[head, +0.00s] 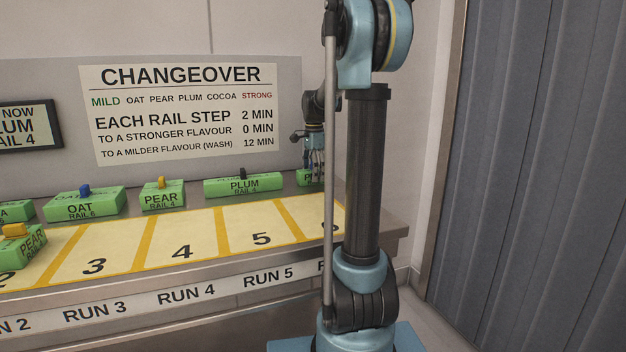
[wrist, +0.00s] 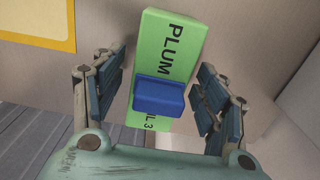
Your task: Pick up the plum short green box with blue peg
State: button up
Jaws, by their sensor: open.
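The green PLUM box (wrist: 175,45) with a blue peg (wrist: 160,96) fills the middle of the wrist view, its lower label ending in a 3. My gripper (wrist: 160,90) is open, with one finger on each side of the blue peg and a visible gap on both sides. In the head view, my gripper (head: 315,165) points down over the same green box (head: 304,177) at the right end of the back row. My arm hides part of that box, and its peg cannot be made out there.
A longer green PLUM box (head: 243,186) with a dark peg lies to the left. A PEAR box (head: 162,196) and an OAT box (head: 85,205) stand further left. A yellow numbered mat (head: 215,235) lies in front, its slots 3 to 5 bare. A wall sign (head: 185,112) hangs behind.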

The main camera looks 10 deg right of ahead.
jog(key=shift+f, duration=0.6)
jog(key=c, duration=1.2)
jog(key=shift+r, duration=0.1)
